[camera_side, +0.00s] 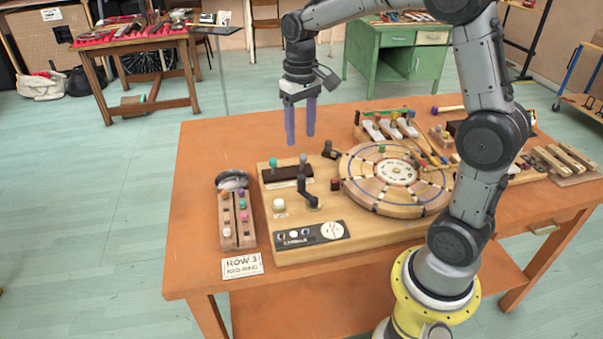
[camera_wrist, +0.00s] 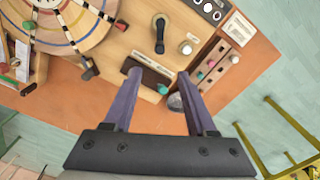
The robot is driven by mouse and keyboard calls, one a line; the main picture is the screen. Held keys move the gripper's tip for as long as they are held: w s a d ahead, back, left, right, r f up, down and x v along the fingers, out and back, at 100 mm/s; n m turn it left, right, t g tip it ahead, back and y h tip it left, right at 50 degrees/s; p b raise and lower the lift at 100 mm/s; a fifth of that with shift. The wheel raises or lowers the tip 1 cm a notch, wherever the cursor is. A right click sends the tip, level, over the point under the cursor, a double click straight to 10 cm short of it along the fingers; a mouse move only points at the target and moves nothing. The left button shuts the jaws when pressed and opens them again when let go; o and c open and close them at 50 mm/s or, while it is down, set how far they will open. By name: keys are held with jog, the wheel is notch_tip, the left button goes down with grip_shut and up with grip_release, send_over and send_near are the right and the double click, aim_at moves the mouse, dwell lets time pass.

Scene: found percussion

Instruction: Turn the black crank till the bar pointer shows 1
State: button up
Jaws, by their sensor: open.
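The black crank (camera_side: 308,193) stands on the wooden board (camera_side: 274,245), left of the round wheel. It also shows in the wrist view (camera_wrist: 159,35), beyond my fingertips. A dark panel (camera_side: 291,237) with small windows and a round white dial (camera_side: 332,230) lies at the board's front. The bar pointer and its reading are too small to tell. My gripper (camera_side: 300,137) is open and empty, pointing down well above the board's back left. In the wrist view its purple fingers (camera_wrist: 158,74) are apart, with the dark slotted block below them.
A round segmented wheel (camera_side: 370,195) fills the board's right. A dark block with coloured pegs (camera_side: 287,174) lies behind the crank, and a white knob (camera_side: 279,205) stands left of it. A peg rack (camera_side: 236,231) lies left of the board. The orange table (camera_side: 195,200) is bare at far left.

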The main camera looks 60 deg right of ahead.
aim_at(302, 176)
notch_tip(302, 176, down, 14)
jog(key=m, duration=1)
jog(key=shift+s+f+m, duration=0.15)
jog(key=shift+f+m, duration=0.05)
jog(key=shift+m, duration=0.1)
grip_shut()
